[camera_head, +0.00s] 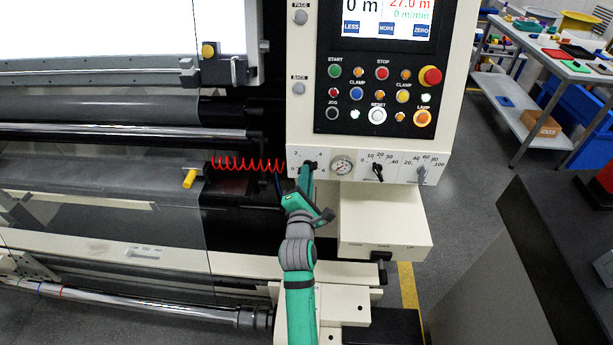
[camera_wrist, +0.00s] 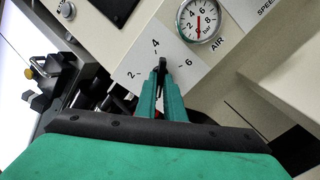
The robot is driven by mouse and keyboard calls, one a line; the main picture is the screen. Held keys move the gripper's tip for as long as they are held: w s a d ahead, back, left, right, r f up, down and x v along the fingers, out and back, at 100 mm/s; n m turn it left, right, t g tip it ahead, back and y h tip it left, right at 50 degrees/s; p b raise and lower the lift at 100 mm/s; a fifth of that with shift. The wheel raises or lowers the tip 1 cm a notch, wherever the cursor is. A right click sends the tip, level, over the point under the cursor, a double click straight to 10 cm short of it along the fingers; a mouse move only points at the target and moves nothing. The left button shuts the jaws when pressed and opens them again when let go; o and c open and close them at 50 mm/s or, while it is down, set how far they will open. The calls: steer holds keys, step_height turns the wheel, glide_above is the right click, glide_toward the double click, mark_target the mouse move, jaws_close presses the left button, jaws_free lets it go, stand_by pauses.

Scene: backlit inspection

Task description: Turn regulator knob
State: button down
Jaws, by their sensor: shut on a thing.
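The regulator knob (camera_wrist: 162,63) is small and black, on a white plate marked 2, 4 and 6, at the left end of the panel strip. Its tip points close to the 4 in the wrist view. My gripper (camera_wrist: 162,88) is shut on the knob, with a green finger on each side; the fingers hide most of it. In the head view my gripper (camera_head: 308,172) reaches up to the panel from below. The round air gauge (camera_wrist: 198,20) sits just right of the knob, also seen in the head view (camera_head: 342,165), with a red needle.
Right of the gauge are a black-pointer dial (camera_head: 378,172) and a grey speed dial (camera_head: 422,175). Above are a button panel (camera_head: 385,95) and screen. A red coiled hose (camera_head: 240,163) hangs left of the knob. A white box (camera_head: 385,220) juts out below right.

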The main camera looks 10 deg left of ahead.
steer(key=shift+f, duration=0.15)
steer(key=c, duration=1.9)
jaws_free()
steer(key=shift+o, duration=0.2)
steer(key=s, duration=1.1)
steer(key=shift+d, duration=0.2)
steer(key=shift+w, duration=0.1)
steer(key=s+d+f+m+g, duration=0.1)
steer(key=s+f+m, duration=0.5)
steer(key=s, duration=0.3)
steer(key=s+d+f+m, duration=0.1)
steer(key=s+f+m, duration=0.45)
steer(key=s, duration=0.45)
steer(key=s+d+m, duration=0.2)
steer(key=s+m, duration=0.4)
steer(key=s, duration=0.5)
steer(key=s+d+m+g, duration=0.1)
steer(key=s+d+m, duration=0.2)
steer(key=s+m, duration=0.4)
steer(key=s, duration=0.4)
steer(key=shift+r+g+h, duration=0.25)
steer(key=shift+g+h, duration=0.05)
